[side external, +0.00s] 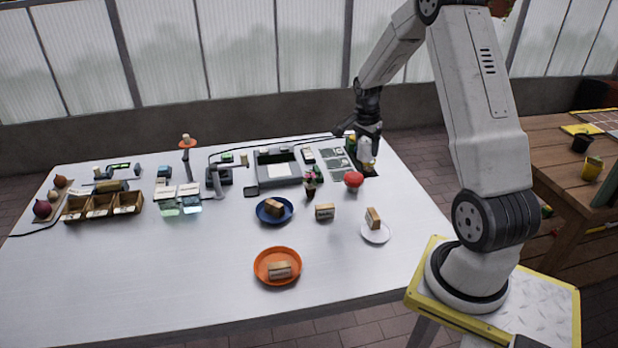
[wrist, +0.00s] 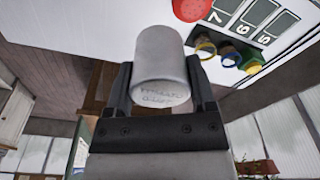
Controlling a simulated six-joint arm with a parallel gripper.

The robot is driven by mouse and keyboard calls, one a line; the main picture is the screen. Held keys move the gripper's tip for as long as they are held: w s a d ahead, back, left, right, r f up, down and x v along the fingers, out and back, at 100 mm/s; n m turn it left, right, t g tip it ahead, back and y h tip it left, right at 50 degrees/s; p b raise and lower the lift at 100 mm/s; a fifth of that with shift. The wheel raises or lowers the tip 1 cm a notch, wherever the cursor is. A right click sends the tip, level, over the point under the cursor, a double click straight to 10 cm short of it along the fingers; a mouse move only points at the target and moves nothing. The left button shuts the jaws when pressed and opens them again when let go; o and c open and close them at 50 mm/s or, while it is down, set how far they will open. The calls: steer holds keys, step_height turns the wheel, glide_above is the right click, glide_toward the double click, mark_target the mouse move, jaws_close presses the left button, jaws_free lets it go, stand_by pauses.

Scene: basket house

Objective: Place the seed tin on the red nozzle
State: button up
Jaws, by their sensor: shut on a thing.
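My gripper (wrist: 160,92) is shut on a pale grey-white cylindrical tin (wrist: 160,60) with faint lettering, which I take for the seed tin. In the side view my gripper (side external: 367,136) holds the tin (side external: 365,149) at the table's back right, by the numbered panel. In the wrist view yellow, blue and green round pieces (wrist: 229,53) sit along the panel edge, right of the tin. A red rounded thing (wrist: 192,8) is at the top edge, beyond the tin; it also shows in the side view (side external: 353,180). I cannot tell whether it is the red nozzle.
The numbered panel (side external: 337,164) lies beside a grey machine (side external: 277,170). A small dark pot (side external: 310,187) stands left of the red thing. Blue (side external: 284,213), orange (side external: 263,272) and white plates (side external: 376,237) hold blocks. The front left of the table is clear.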

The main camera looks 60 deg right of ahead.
steer(key=w+d+f, duration=0.2)
steer(key=f, duration=0.1)
steer(key=w+d+f, duration=0.1)
steer(key=w+f, duration=0.1)
steer(key=shift+f, duration=0.25)
steer(key=shift+w+f, duration=0.1)
steer(key=shift+f, duration=0.15)
steer(key=shift+d+f, duration=0.1)
steer(key=shift+f, duration=1.5)
steer(key=shift+f, duration=0.1)
steer(key=o, duration=1.2)
step_height(320, 180, up, 12)
steer(key=a, duration=0.1)
steer(key=shift+w+a, duration=0.2)
steer(key=shift+w, duration=0.05)
